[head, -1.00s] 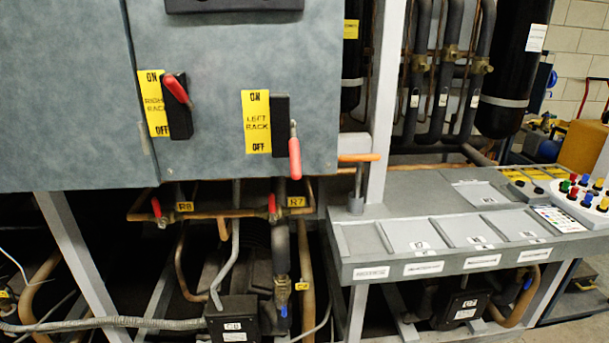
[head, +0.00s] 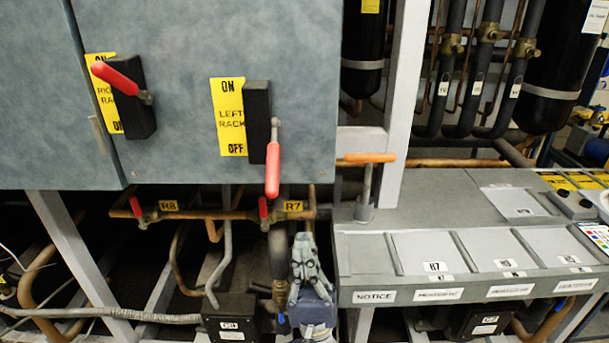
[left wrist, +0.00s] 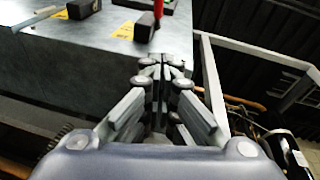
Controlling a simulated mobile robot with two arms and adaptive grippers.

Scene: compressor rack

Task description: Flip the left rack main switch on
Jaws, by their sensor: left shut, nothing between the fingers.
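The left rack main switch is a black block (head: 258,110) with a red lever (head: 272,168) beside a yellow LEFT RACK label (head: 229,117). Its lever hangs down toward OFF. In the left wrist view the red lever (left wrist: 158,9) and its yellow label (left wrist: 124,32) show at the top. My left gripper (head: 304,245) is below the lever and a little to its right, apart from it. In the left wrist view the fingers (left wrist: 161,72) are together and empty, pointing toward the cabinet's edge. My right gripper is not in view.
The right rack switch (head: 133,95) is to the left, its red lever tilted up toward ON. Pipes with small red valve levers (head: 263,208) run below the cabinet (head: 180,60). A grey ledge (head: 380,245) and an orange-handled valve (head: 369,157) stand at the right.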

